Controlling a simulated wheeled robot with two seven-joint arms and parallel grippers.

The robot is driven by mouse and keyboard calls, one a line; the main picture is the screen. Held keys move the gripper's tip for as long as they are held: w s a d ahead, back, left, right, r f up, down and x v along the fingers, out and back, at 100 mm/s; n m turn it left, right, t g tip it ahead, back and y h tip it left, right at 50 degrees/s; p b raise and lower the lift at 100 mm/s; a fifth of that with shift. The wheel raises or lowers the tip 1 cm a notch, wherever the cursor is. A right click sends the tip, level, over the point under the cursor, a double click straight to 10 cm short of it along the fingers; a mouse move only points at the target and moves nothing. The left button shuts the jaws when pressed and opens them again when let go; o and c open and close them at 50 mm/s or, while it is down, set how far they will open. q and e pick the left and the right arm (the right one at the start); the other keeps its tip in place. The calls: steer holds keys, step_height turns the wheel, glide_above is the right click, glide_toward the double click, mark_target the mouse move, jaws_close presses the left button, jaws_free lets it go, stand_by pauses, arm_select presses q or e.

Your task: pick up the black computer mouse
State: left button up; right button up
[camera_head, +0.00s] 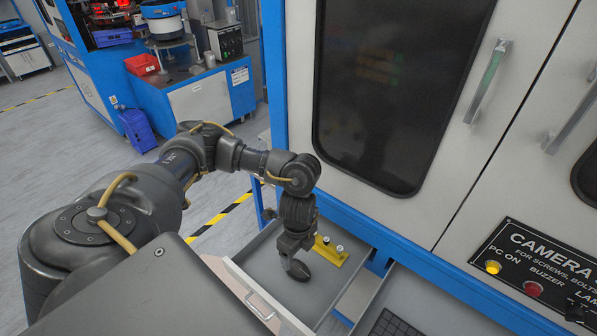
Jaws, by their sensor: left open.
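The black computer mouse (299,271) lies in an open grey drawer (335,285) below the machine. My left gripper (287,260) points down into the drawer, right at the mouse, and overlaps its upper left part in this view. The gripper is open. I cannot tell whether its fingers touch the mouse or stand around it. The arm and gripper hide part of the drawer.
A yellow block with knobs (330,251) lies close behind the mouse in the drawer. A dark keyboard (395,324) sits on the grey surface to the right. The blue-framed machine cabinet (420,215) rises behind. The drawer floor right of the mouse is clear.

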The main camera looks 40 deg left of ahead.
mark_target(297, 267)
arm_select(q)
step_height(297, 267, down, 4)
steer(key=shift+r, duration=0.15)
steer(key=shift+s+f+p, duration=0.1)
steer(key=shift+f+p, duration=0.4)
steer(key=shift+f, duration=2.1)
steer(key=c, duration=1.1)
steer(key=shift+r, duration=0.1)
